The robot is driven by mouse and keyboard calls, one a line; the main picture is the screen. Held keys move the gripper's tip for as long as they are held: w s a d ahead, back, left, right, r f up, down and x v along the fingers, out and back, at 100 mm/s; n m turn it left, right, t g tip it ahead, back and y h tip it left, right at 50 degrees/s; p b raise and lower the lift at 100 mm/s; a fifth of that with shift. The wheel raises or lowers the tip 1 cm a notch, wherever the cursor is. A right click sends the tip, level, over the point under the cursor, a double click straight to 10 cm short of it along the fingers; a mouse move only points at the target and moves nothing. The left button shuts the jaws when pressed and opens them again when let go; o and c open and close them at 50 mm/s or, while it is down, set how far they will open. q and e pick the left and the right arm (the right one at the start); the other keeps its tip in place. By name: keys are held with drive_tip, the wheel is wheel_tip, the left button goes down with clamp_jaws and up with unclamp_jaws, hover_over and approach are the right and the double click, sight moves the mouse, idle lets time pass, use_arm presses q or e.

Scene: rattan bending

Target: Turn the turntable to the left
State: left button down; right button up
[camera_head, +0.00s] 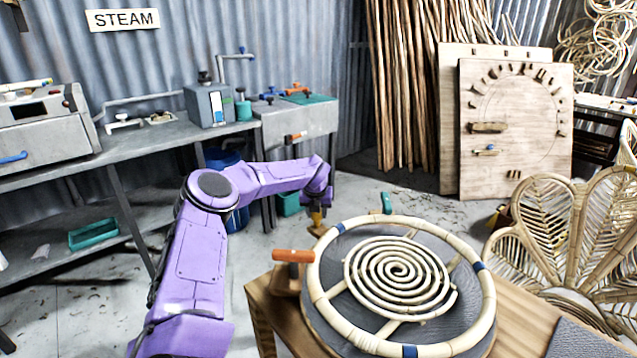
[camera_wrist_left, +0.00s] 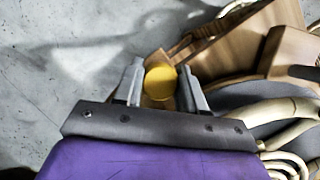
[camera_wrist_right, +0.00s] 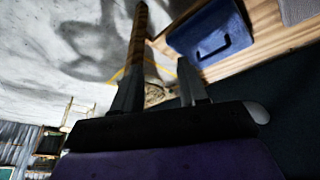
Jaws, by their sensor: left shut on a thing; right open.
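The turntable (camera_head: 455,306) is a round grey disc on a wooden bench at the front right. A pale rattan ring (camera_head: 322,303) with blue bands and a rattan spiral (camera_head: 398,275) lie on it. My left gripper (camera_head: 317,213) is at the far left edge of the turntable. In the left wrist view, my left gripper (camera_wrist_left: 160,88) is shut on a round yellow knob (camera_wrist_left: 160,81), which sits by a wooden part. My right gripper (camera_wrist_right: 160,88) shows only in the right wrist view. It is open and no thing is clearly seen between its fingers.
A clamp with an orange handle (camera_head: 293,256) stands at the turntable's left, and a green-handled one (camera_head: 386,203) at its far side. A rattan chair back (camera_head: 585,225) is close on the right. A blue box (camera_wrist_right: 212,38) lies on wood near my right gripper.

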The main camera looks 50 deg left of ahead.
use_arm(q)
drive_tip(key=shift+w+r, duration=0.2)
drive_tip(key=shift+r, duration=0.1)
drive_tip(key=c, duration=0.7)
unclamp_jaws()
drive_tip(key=shift+w, duration=0.15)
drive_tip(key=shift+o, duration=0.2)
drive_tip(key=shift+w+f, duration=0.1)
drive_tip(key=shift+f, duration=0.15)
drive_tip(key=shift+s+r, duration=0.2)
drive_tip(key=v, duration=1)
drive_tip(key=shift+w+d, duration=0.1)
